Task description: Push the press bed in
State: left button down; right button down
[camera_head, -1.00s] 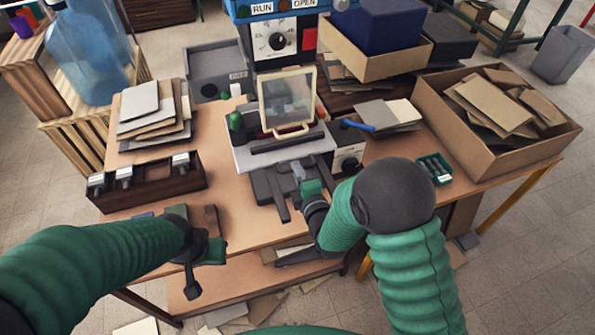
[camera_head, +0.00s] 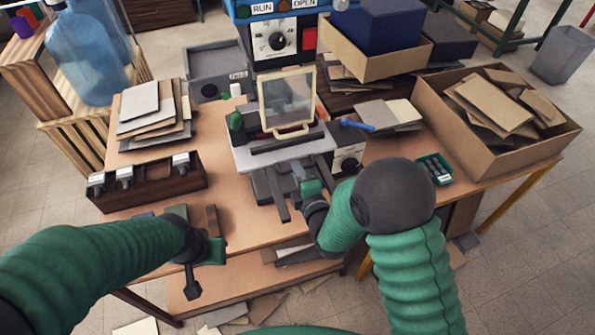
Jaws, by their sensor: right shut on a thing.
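The press bed (camera_head: 268,159) is a pale grey plate with a dark bar across it. It lies at the front of the press, below the cream-framed clear panel (camera_head: 288,100). Dark rails (camera_head: 277,192) show under its front edge. My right gripper (camera_head: 300,174) is at the bed's front edge, shut on a small grey part that looks like the bed's handle; its fingers partly hide it. My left gripper (camera_head: 203,262) is by the table's front edge, well left of the bed and apart from it. Its finger opening is unclear.
A dark wooden rack (camera_head: 150,185) and stacked boards (camera_head: 140,118) stand left. A blue-handled tool (camera_head: 357,125), a small green tray (camera_head: 434,168) and a cardboard box (camera_head: 545,143) are right. Bare tabletop (camera_head: 235,215) shows left of the rails.

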aim_at(292, 159)
jog(key=shift+f, duration=0.2)
jog(key=x, duration=0.2)
jog(key=r+b+x, duration=0.1)
jog(key=x, duration=0.1)
jog(key=shift+w+a, duration=0.1)
jog(key=shift+w, duration=0.05)
jog(key=shift+f, duration=0.1)
jog(key=c, duration=1.8)
grip_release()
jog(key=o, duration=0.3)
jog(key=shift+w, duration=0.15)
jog(key=shift+o, duration=0.2)
